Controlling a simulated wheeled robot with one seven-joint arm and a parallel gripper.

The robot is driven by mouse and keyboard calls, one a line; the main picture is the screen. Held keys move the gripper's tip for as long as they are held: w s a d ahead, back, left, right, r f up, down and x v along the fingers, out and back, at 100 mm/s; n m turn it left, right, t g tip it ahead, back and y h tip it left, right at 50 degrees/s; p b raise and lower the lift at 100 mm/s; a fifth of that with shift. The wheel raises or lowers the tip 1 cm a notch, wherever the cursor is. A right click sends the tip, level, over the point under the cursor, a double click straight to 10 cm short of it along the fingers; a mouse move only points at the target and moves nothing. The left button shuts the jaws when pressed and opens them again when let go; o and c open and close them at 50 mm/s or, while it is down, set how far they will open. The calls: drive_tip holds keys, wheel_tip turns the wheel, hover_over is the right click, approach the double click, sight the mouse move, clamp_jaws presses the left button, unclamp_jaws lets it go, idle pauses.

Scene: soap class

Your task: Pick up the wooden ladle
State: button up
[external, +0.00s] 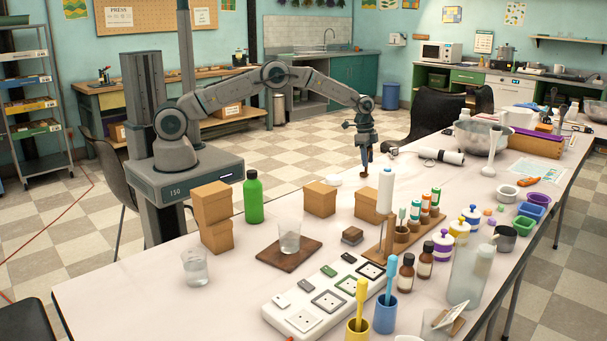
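I cannot clearly make out a wooden ladle in the external view; it may be hidden or too small to tell. My gripper (366,163) points down above the far left side of the long white table (130,285), behind a white bottle (385,192). Its fingers are small and dark here, and I cannot tell whether they are open or hold anything. A small orange-handled item (529,181) lies at the right side of the table, but its kind is unclear.
Cardboard boxes (212,203), a green bottle (253,198) and a glass on a brown board (272,256) stand left of centre. A white panel (318,304), brown bottles (406,272) and jars crowd the front. A metal bowl (476,137) stands farther back.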

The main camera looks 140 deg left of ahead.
drive_tip(key=shift+w+f, duration=0.1)
drive_tip(key=shift+f, duration=0.25)
clamp_jaws()
drive_tip(key=shift+r, duration=0.15)
